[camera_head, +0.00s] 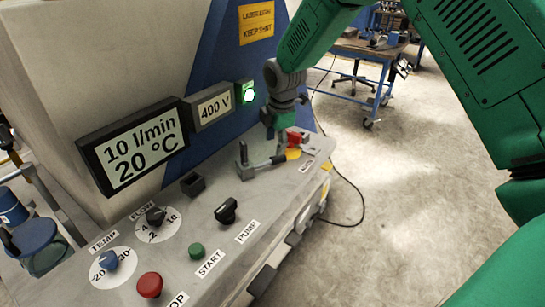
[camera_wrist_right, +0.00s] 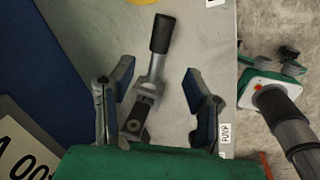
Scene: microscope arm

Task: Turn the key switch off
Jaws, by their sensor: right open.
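A grey lever with a black handle (camera_wrist_right: 159,35) stands on the panel, its slotted metal base (camera_wrist_right: 138,118) nearer the wrist. In the head view this lever (camera_head: 262,164) is on the panel's right part. My right gripper (camera_wrist_right: 158,78) is open, with one finger on each side of the lever and a gap to both. No label reads "key", so I cannot tell which control is the key switch. My left gripper is out of view.
The panel also carries a black PUMP switch (camera_head: 226,211), a green START button (camera_head: 197,250), a red button (camera_head: 149,285), a FLOW knob (camera_head: 155,215) and a blue TEMP knob (camera_head: 108,260). The display (camera_head: 132,146) stands behind. Open floor lies to the right.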

